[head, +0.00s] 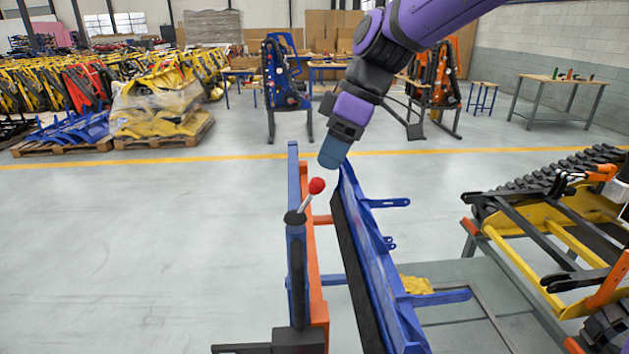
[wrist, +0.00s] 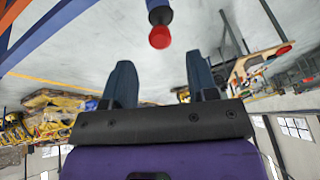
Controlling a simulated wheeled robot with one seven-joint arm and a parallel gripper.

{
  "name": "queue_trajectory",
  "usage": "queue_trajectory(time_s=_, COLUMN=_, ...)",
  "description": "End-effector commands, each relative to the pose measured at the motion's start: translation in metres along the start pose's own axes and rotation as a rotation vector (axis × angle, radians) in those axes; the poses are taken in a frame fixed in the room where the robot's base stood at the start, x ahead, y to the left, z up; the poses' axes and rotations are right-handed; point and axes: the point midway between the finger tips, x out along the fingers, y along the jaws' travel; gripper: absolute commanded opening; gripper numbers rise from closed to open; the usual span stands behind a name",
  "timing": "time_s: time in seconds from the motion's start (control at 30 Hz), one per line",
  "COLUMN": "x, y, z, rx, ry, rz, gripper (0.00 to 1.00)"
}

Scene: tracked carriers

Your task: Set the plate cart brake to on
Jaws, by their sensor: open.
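The plate cart (head: 311,262) stands in the middle of the head view, with upright blue and orange frame bars. Its brake lever is a short metal rod with a red knob (head: 317,186), tilted up to the right from a dark pivot (head: 295,217) on top of a blue post. My gripper (head: 332,153) is above and slightly right of the knob in the picture, apart from it. In the wrist view its two blue-grey fingers (wrist: 161,80) are spread with nothing between them, and the red knob (wrist: 160,38) shows beyond the fingertips, centred between them.
A long blue plate part (head: 372,265) leans right of the lever, close below my gripper. A yellow and black machine (head: 560,240) stands at the right. Yellow parts on a pallet (head: 160,115) stand far left. The floor left of the cart is clear.

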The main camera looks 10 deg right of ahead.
Motion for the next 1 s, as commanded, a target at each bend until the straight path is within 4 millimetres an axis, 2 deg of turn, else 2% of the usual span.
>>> queue_trajectory(time_s=0.1, x=0.022, y=-0.001, z=0.0, rx=0.001, ry=-0.001, rz=-0.003, gripper=0.53)
queue_trajectory(time_s=0.3, x=0.05, y=-0.001, z=0.0, rx=0.001, ry=-0.001, rz=-0.002, gripper=0.53)
queue_trajectory(time_s=0.5, x=0.062, y=0.0, z=0.0, rx=0.001, ry=-0.001, rz=0.0, gripper=0.53)
queue_trajectory(time_s=0.77, x=0.063, y=0.0, z=0.0, rx=0.001, ry=0.0, rz=0.001, gripper=0.53)
queue_trajectory(time_s=0.8, x=0.063, y=0.0, z=0.0, rx=0.001, ry=0.0, rz=0.001, gripper=0.51)
queue_trajectory(time_s=1.0, x=0.063, y=0.0, z=0.0, rx=0.001, ry=0.0, rz=0.001, gripper=0.05)
